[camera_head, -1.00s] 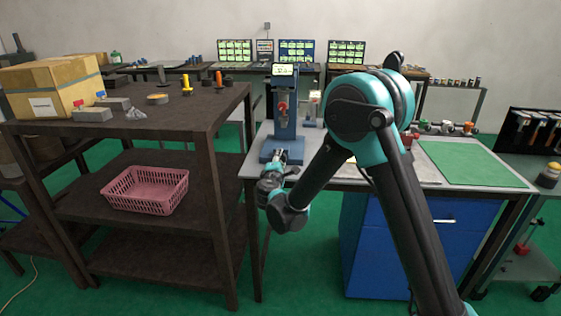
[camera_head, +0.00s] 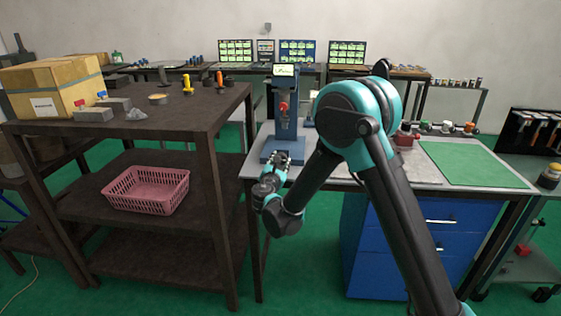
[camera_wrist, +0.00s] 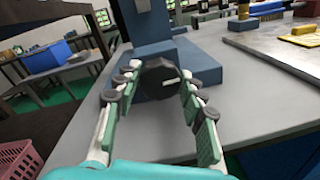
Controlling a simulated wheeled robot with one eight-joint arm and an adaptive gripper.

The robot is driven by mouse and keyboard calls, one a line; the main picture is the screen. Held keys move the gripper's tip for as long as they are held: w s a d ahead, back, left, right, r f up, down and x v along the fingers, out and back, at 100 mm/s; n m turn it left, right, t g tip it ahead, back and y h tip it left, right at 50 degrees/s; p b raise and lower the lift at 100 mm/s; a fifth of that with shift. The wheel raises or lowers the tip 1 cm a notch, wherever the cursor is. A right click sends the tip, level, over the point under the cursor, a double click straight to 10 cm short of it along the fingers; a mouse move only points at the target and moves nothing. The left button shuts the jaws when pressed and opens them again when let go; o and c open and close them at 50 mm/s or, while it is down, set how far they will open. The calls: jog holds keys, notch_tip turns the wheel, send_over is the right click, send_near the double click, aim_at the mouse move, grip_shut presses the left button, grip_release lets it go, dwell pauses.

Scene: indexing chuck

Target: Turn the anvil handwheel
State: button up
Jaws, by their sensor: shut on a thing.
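The blue testing stand (camera_head: 285,112) with a lit display on top stands on the grey bench, and its base also shows in the wrist view (camera_wrist: 205,68). The anvil handwheel (camera_wrist: 160,78) is a dark, faceted disc at the front of the stand's base. My gripper (camera_wrist: 159,72) is shut on it, one finger on each side of the disc. In the head view my gripper (camera_head: 279,157) is at the front of the stand's base, and I cannot make out the handwheel there.
A dark brown shelf (camera_head: 205,125) stands close on the left, holding a pink basket (camera_head: 146,190). Blue drawers (camera_head: 385,245) are under the bench.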

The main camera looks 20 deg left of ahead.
jog(key=n, duration=0.7)
jog(key=shift+s+f+t, duration=0.1)
jog(key=shift+f+t, duration=0.05)
jog(key=shift+t, duration=0.15)
jog(key=n, duration=0.4)
jog(key=shift+y, duration=0.4)
jog(key=shift+a+n, duration=0.1)
jog(key=shift+n, duration=2)
jog(key=o, duration=1.2)
jog(key=shift+c, duration=0.2)
jog(key=s+d, duration=0.1)
jog(key=s, duration=0.6)
jog(key=shift+s+d+f, duration=0.3)
jog(key=shift+s+f, duration=0.05)
jog(key=shift+s, duration=0.05)
